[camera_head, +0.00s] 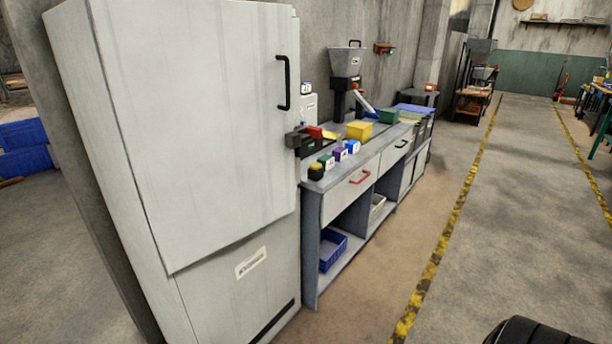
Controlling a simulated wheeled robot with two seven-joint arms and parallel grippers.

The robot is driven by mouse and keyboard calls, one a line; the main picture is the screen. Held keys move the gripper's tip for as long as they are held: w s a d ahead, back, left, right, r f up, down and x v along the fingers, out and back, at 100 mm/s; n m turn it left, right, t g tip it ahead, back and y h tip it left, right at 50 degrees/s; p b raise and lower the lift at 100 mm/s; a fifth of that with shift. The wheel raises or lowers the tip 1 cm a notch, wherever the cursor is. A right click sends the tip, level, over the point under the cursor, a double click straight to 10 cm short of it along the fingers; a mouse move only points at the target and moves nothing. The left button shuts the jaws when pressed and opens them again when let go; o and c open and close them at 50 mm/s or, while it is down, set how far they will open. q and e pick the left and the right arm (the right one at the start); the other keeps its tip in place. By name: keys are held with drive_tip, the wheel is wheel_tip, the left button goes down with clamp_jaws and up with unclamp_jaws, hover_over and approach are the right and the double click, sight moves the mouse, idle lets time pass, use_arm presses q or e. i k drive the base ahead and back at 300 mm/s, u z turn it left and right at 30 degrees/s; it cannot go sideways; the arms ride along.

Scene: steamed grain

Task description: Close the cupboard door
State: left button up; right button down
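The cupboard is a tall pale grey-white cabinet (228,290) filling the left of the head view. Its upper door (195,120) has a vertical black handle (283,82) near the right edge. The door looks flush or nearly flush with the front; I cannot tell whether a small gap is open. A labelled lower panel sits below it. Neither gripper's fingers show, and nothing of mine touches the door.
A grey workbench (312,245) with drawers, small coloured boxes and a hopper machine (346,75) stands right of the cabinet. A blue crate (333,249) sits on its lower shelf. Open floor lies to the right. A black rounded part shows at the lower right edge.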

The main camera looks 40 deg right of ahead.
sight(201, 91)
drive_tip(key=u, duration=0.05)
drive_tip(key=k, duration=0.35)
drive_tip(key=z, duration=0.6)
drive_tip(key=i, duration=1.3)
drive_tip(key=u, duration=0.5)
